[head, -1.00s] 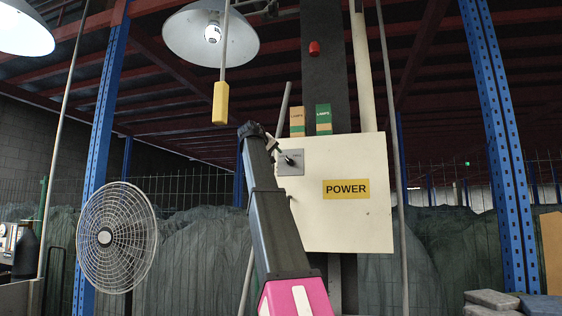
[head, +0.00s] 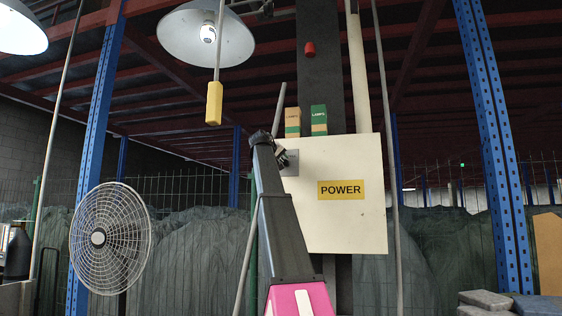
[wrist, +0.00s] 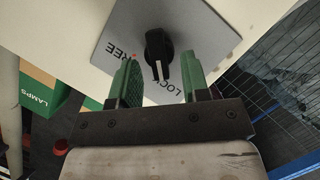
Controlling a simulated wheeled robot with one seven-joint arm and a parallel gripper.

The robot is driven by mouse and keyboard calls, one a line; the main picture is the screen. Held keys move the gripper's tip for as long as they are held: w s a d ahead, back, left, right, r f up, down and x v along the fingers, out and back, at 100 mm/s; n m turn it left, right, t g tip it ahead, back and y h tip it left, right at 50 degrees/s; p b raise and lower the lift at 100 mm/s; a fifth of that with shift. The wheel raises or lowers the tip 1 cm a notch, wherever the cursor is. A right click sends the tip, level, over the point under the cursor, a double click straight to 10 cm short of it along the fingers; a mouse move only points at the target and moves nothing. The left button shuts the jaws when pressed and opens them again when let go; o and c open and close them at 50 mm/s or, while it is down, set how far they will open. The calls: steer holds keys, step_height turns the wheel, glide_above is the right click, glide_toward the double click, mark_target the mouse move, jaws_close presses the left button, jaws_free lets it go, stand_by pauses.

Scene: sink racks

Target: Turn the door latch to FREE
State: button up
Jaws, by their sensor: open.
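The door latch is a black knob (wrist: 160,50) with a white pointer line on a grey plate (wrist: 112,42). In the wrist view the plate reads FREE at left and LOCK, partly hidden, below right. The pointer line is toward the LOCK side. My gripper (wrist: 160,62) has two green fingers, open, one on each side of the knob in the picture; I cannot tell whether they touch it. In the head view my gripper (head: 281,156) covers much of the plate (head: 291,161), and the knob is hard to make out.
The cream POWER box (head: 340,225) carries the plate at its upper left. Two LAMPS cartons (head: 318,119) stand on top. A yellow pull handle (head: 214,103) hangs to the left, with a fan (head: 110,238) further left. A leaning pole passes behind my arm.

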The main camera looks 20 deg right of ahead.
steer(key=shift+w+d, duration=0.1)
steer(key=c, duration=0.6)
steer(key=shift+c, duration=0.2)
